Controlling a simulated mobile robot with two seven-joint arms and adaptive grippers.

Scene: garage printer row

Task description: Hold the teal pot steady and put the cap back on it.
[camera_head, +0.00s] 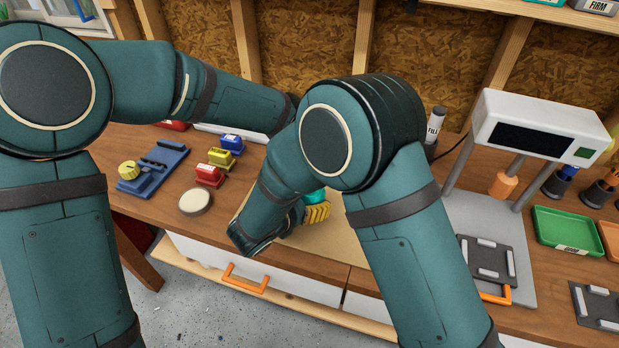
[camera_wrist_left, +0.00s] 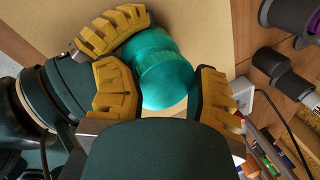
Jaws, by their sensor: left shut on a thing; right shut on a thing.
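The teal pot (camera_head: 315,196) shows only as a small bright patch in the head view, above the ridged yellow fingers of my right gripper (camera_head: 317,212). That gripper comes in low from the side and is shut on the pot. In the left wrist view, my left gripper (camera_wrist_left: 163,88) has its yellow fingers on both sides of the wider teal part, which looks like the cap (camera_wrist_left: 168,82). A narrower teal part lies beyond it, beside a yellow finger of my right gripper. The seam is unclear. In the head view my right arm hides my left gripper.
A tan board (camera_head: 340,238) lies under the work at the bench's front edge. To its left are a round cream-topped thing (camera_head: 195,201), red, yellow and blue blocks, and a blue fixture (camera_head: 152,170). A white machine (camera_head: 540,125) and a green tray (camera_head: 568,228) stand right.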

